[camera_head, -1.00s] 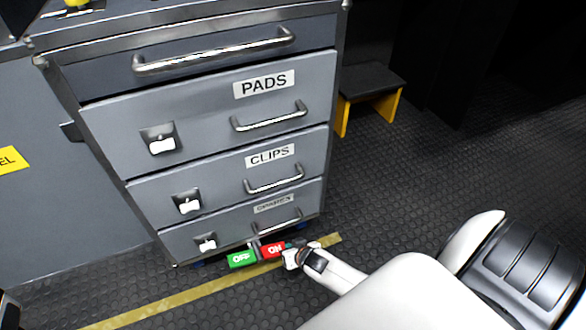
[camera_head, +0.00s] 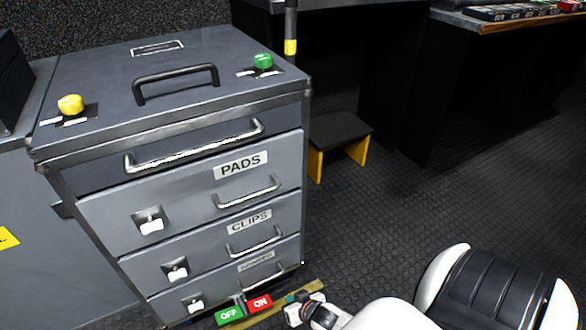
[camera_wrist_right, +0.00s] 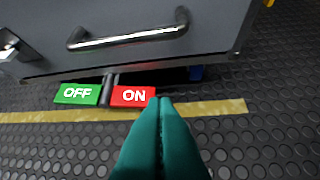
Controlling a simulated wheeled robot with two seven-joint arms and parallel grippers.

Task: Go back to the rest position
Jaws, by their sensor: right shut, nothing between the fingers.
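My right gripper (camera_wrist_right: 166,103) is shut and empty in the right wrist view, its teal fingertips together just below the red ON pedal (camera_wrist_right: 133,96). Whether the fingertips touch the pedal I cannot tell. The green OFF pedal (camera_wrist_right: 77,94) is to the left of it. In the head view my right arm reaches in from the bottom right, its wrist (camera_head: 305,309) low beside the pedals at the cabinet's foot; the fingers are mostly hidden there. My left gripper is not in view.
A yellow knob (camera_head: 70,104) and a green knob (camera_head: 262,61) sit on top. A step stool (camera_head: 340,132) stands behind right. The floor (camera_head: 375,235) right of the cabinet is clear.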

